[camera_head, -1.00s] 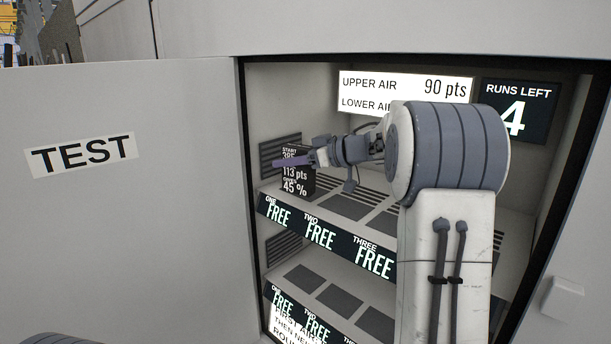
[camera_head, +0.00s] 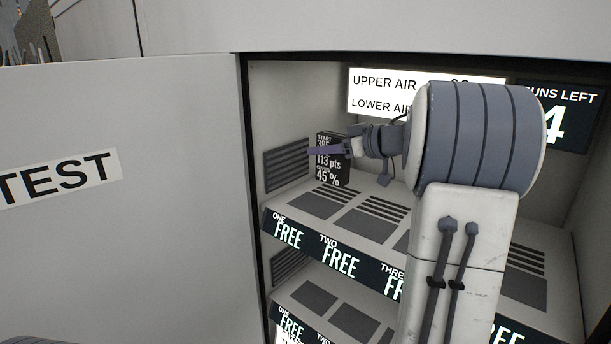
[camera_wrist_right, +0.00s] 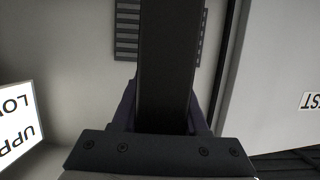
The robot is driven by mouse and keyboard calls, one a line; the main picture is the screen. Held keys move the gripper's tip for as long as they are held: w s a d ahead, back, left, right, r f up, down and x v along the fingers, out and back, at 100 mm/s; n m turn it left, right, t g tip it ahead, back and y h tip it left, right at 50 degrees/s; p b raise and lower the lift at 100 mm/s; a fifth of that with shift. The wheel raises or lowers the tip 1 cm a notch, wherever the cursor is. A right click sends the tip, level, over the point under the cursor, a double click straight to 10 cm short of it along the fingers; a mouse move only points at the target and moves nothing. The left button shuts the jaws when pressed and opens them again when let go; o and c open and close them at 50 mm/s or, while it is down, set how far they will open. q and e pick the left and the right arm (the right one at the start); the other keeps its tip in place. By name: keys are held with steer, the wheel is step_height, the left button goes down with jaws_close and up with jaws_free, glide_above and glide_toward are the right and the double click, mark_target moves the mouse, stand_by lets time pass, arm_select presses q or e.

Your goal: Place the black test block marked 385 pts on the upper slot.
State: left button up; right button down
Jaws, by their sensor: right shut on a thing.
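The black test block (camera_head: 332,172) has white print that reads START 385, 113 pts and 45 %. It is upright at the left end of the cabinet's upper shelf (camera_head: 330,226), over or behind slot ONE. I cannot tell whether its base touches the shelf. My right gripper (camera_head: 326,151) is shut on the block. In the right wrist view the dark block (camera_wrist_right: 165,65) fills the space between the fingers. The upper shelf's slots show dark vented pads, and its front labels ONE, TWO and THREE read FREE. My left gripper is not in view.
A lower shelf (camera_head: 318,297) below also has pads and FREE labels. The open door marked TEST (camera_head: 120,210) stands at the left. A lit UPPER AIR panel (camera_head: 385,92) and a RUNS LEFT screen (camera_head: 575,118) are at the back. A side vent (camera_head: 287,165) is beside the block.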

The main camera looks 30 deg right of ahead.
mark_target(343, 170)
steer(key=shift+w+a+f, duration=0.5)
steer(key=shift+f, duration=0.55)
steer(key=shift+w+a+f, duration=0.45)
steer(key=shift+w+f, duration=0.1)
steer(key=shift+f, duration=0.55)
steer(key=shift+w+a+f, duration=0.5)
steer(key=shift+f, duration=0.55)
steer(key=shift+f, duration=0.1)
steer(key=shift+c, duration=2.1)
jaws_free()
steer(key=shift+f, duration=0.1)
steer(key=b+v, duration=0.1)
steer(key=v, duration=1.1)
steer(key=shift+r, duration=0.2)
